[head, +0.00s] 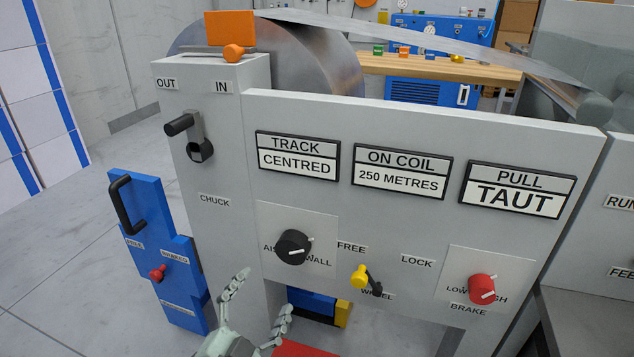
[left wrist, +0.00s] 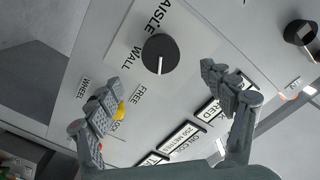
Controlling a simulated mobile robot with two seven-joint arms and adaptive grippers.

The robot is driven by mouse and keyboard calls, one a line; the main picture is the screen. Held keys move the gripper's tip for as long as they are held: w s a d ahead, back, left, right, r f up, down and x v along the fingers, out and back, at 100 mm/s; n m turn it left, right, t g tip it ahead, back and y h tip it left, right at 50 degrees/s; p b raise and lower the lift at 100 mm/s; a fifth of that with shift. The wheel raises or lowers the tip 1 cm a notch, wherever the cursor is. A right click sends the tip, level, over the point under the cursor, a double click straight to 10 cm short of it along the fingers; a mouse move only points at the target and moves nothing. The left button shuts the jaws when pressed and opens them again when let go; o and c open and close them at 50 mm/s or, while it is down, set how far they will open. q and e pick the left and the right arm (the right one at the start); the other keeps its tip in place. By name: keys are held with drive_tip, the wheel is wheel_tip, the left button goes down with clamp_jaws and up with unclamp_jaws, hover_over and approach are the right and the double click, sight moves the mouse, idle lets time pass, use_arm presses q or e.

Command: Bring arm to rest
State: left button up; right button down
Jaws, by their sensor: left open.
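My left gripper (head: 265,291) is at the bottom of the head view, in front of the grey machine panel (head: 400,235). Its two fingers are spread apart with nothing between them. In the left wrist view the open fingers (left wrist: 160,80) reach toward the panel, with a black round knob (left wrist: 160,54) showing beyond and between them, apart from both. That black knob also shows in the head view (head: 293,247), above the gripper, between labels partly read as AISLE and WALL. My right gripper does not show in either view.
A yellow-tipped wheel lever (head: 360,276) and a red brake knob (head: 482,289) stick out to the right of the gripper. A chuck lever (head: 197,135) is upper left. A blue unit (head: 155,235) with a black handle stands left, beside open floor.

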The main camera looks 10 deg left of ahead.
use_arm(q)
drive_tip(key=s+a+f+n+g+y+p, duration=0.5)
drive_tip(key=s+a+f+n+g, duration=0.2)
drive_tip(key=s+a+f+g, duration=0.35)
drive_tip(key=s+f+n+g+p, duration=0.1)
drive_tip(key=s+f+g, duration=0.3)
drive_tip(key=s, duration=0.4)
drive_tip(key=shift+a+f+n, duration=0.3)
drive_tip(key=shift+f+n, duration=0.2)
drive_tip(key=shift+f, duration=0.2)
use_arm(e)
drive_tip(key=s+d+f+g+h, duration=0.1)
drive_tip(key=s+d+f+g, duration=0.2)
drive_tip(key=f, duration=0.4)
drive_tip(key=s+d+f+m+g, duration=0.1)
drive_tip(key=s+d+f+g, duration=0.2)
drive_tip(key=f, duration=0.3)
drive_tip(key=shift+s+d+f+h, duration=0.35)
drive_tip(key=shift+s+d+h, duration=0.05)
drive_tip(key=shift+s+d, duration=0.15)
use_arm(q)
drive_tip(key=shift+s, duration=0.1)
